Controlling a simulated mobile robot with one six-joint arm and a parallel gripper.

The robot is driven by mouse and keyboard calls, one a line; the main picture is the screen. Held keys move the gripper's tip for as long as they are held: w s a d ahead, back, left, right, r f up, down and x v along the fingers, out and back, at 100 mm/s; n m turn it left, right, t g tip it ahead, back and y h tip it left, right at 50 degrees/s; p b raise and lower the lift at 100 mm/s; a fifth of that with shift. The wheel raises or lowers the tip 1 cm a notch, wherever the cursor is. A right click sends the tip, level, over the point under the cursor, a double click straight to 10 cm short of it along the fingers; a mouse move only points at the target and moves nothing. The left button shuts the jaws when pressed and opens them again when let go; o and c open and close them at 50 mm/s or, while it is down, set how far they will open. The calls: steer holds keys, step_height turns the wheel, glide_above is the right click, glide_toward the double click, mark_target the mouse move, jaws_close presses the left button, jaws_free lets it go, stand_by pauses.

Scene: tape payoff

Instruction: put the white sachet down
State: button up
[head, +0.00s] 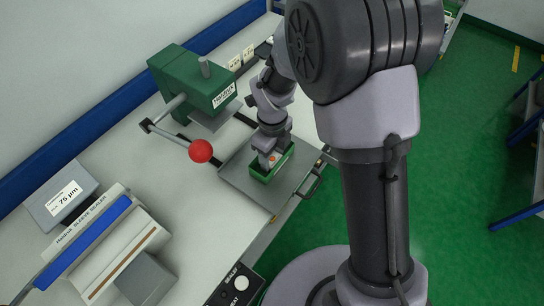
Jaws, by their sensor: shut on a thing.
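My gripper (267,157) points down into a small green open-topped box (284,164) on a grey plate. It is shut on the white sachet (273,158), of which only a small pale patch with an orange mark shows at the fingertips. The rest of the sachet is hidden by my gripper and the box walls. I cannot tell whether the sachet touches the box floor.
A green press (190,82) with a red ball-ended lever (201,151) stands left of the box. The grey plate (238,178) has a handle at its right. A sleeve sealer (105,240) and grey box (62,203) stand at lower left.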

steer(key=o, duration=1.5)
steer(key=shift+c, duration=0.2)
